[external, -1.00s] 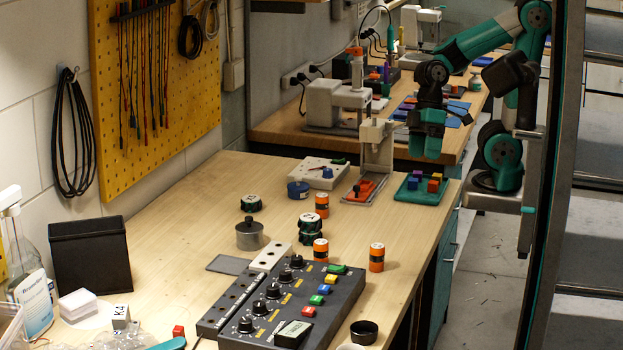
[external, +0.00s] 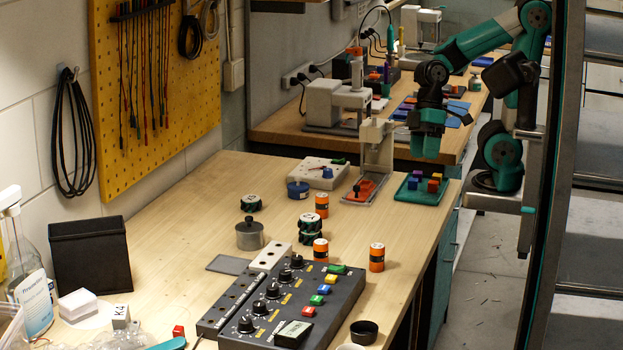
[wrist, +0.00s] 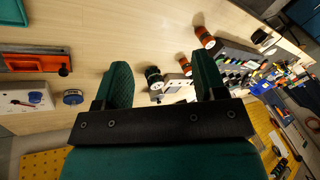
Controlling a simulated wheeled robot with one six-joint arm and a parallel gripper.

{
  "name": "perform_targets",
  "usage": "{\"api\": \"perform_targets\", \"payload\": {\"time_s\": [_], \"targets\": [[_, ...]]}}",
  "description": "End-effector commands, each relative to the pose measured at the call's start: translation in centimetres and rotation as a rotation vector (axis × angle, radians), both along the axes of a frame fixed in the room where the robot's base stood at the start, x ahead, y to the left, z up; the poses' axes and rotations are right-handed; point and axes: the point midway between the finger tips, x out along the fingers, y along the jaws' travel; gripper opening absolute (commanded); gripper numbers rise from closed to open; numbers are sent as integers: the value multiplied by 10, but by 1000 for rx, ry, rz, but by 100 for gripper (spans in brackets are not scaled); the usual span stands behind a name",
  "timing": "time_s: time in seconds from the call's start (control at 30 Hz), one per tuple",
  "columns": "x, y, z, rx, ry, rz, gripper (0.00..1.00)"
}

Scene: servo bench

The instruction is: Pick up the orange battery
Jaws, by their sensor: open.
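Three orange batteries with dark bands stand upright on the wooden bench in the external view: one toward the back (external: 322,205), one beside the control panel (external: 321,250), and one near the bench's right edge (external: 377,257). Two orange batteries show in the wrist view, one at the top right (wrist: 205,37) and one lower (wrist: 185,64), close to a finger. My gripper (external: 428,156) hangs above the bench's far right end, well away from the batteries. Its two fingers (wrist: 161,62) are apart in the wrist view, with nothing held between them.
A green tray with coloured cubes (external: 437,198) lies near the gripper. A white press-like stand (external: 375,150) with an orange base is left of it. Black-and-green round parts (external: 309,229), a metal pot (external: 249,235) and a dark control panel (external: 250,318) surround the batteries. Bare wood lies right of them.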

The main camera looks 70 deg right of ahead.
Motion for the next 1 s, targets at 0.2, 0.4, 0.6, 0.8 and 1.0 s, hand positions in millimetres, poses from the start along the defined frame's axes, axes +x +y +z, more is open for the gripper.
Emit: {"api": "perform_targets", "payload": {"time_s": [0.2,0.4,0.6,0.8,1.0], "targets": [[14,0,4,-20,-13,32,64],[106,1,18,-154,-85,267,64],[198,7,11,-290,-121,538,64],[238,11,-1,-346,-125,676,64],[240,11,-30,-351,-120,692,64]]}}
